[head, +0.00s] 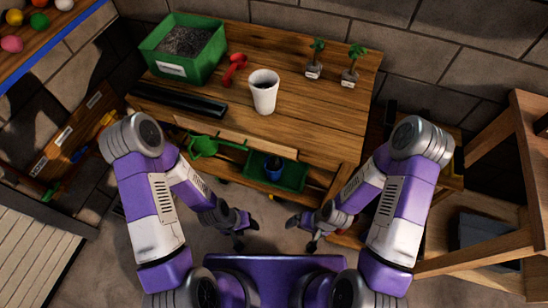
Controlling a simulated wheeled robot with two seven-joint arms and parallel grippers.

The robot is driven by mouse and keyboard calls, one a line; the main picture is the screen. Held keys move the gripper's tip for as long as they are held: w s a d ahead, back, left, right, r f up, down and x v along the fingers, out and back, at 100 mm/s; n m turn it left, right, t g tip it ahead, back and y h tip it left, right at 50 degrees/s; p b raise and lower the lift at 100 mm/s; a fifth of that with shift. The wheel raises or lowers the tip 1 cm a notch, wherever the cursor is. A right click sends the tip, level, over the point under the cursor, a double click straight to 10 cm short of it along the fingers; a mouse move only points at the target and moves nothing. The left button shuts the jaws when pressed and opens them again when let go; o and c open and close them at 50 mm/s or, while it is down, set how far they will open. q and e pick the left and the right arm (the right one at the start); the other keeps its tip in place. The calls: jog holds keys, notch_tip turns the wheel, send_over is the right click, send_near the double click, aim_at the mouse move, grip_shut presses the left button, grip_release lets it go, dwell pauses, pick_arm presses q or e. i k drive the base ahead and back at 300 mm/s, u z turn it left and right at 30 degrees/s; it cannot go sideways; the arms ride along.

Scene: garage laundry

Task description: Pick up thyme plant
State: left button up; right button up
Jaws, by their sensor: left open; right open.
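Two small green plants in labelled clear pots stand at the back right of the wooden workbench (290,125). One is the left plant (316,58), the other the right plant (353,63). The labels are too small to read, so I cannot tell which is thyme. My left gripper (242,232) is open and empty, low in front of the bench. My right gripper (308,235) is open and empty, low beside it. Both are well below and in front of the plants, apart from everything.
On the bench are a green soil bin (207,70), a white cup (264,92), a red tool (234,69) and a black tray (178,101). A lower shelf holds a green watering can (203,147) and a green tray (290,181) with a blue pot (273,168). Wooden shelving (500,200) stands at right.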

aim_at(273, 166)
jog(key=k, duration=0.5)
jog(key=u, duration=1.85)
jog(key=i, duration=1.4)
jog(key=z, duration=2.5)
jog(key=i, duration=0.5)
